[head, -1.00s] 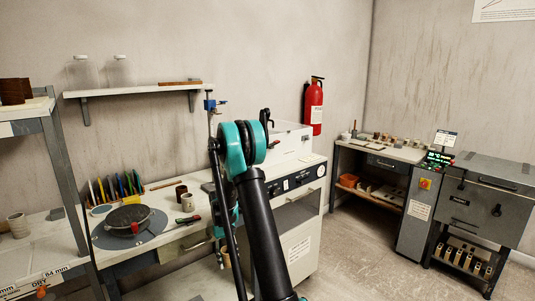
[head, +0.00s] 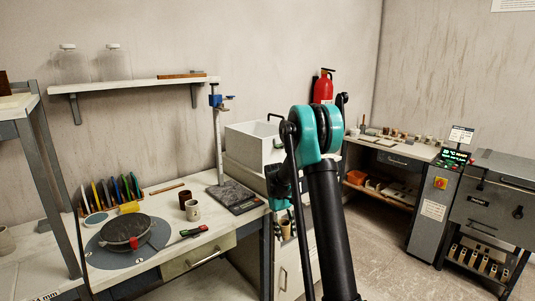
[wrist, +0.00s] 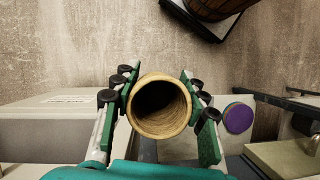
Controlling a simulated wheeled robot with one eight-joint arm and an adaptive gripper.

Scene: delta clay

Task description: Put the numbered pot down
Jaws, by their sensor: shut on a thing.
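My gripper (wrist: 160,100) is shut on a tan round pot (wrist: 160,127) in the wrist view, with a green-padded finger on each side. I see the pot's open rim and dark inside. No number shows on it. In the head view a small beige pot (head: 287,230) shows low beside my arm and seems to be the held one; the fingers there are too small to make out.
A bench at left carries a turntable (head: 124,231), a dark cup (head: 185,200), a pale mug (head: 193,211), a red-and-green tool (head: 193,231) and a dark slab scale (head: 234,197). A kiln (head: 494,205) stands at right. Floor (head: 385,240) between is clear.

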